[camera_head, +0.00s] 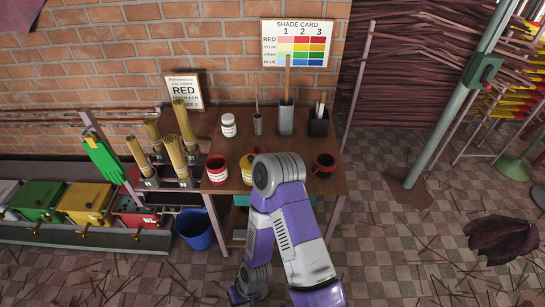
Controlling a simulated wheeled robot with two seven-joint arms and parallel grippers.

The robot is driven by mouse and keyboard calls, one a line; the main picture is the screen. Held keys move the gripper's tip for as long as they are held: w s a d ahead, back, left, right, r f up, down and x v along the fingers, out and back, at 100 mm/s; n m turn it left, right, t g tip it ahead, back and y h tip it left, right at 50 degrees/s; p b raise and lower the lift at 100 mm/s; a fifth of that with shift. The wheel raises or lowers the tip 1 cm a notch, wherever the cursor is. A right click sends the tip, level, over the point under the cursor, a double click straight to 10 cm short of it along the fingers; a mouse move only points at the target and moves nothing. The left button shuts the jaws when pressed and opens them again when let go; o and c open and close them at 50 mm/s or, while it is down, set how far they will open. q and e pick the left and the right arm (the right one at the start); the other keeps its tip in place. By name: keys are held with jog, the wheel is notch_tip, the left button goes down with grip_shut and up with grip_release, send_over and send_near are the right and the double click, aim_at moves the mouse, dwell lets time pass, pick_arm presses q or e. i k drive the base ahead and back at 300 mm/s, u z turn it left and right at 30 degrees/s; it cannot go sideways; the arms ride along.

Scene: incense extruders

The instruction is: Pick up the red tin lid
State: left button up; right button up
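A red tin (217,175) with a pale label stands on the brown worktable (335,186), left of my arm. Its round top looks dark red; at this size I cannot tell whether that is a lid or the open inside. No separate red lid can be made out. A purple and white arm link of mine rises in front of the table and hides part of its middle. Neither of my grippers can be made out in the view.
A yellow tin (246,170) is partly behind my arm. A dark red mug-like vessel (323,165) stands at the right. A white jar (228,126), grey cylinder (286,119) and black holder (318,126) stand behind. A blue bucket (195,229) is below left.

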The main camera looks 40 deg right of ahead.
aim_at(255, 149)
jog(key=z, duration=1.8)
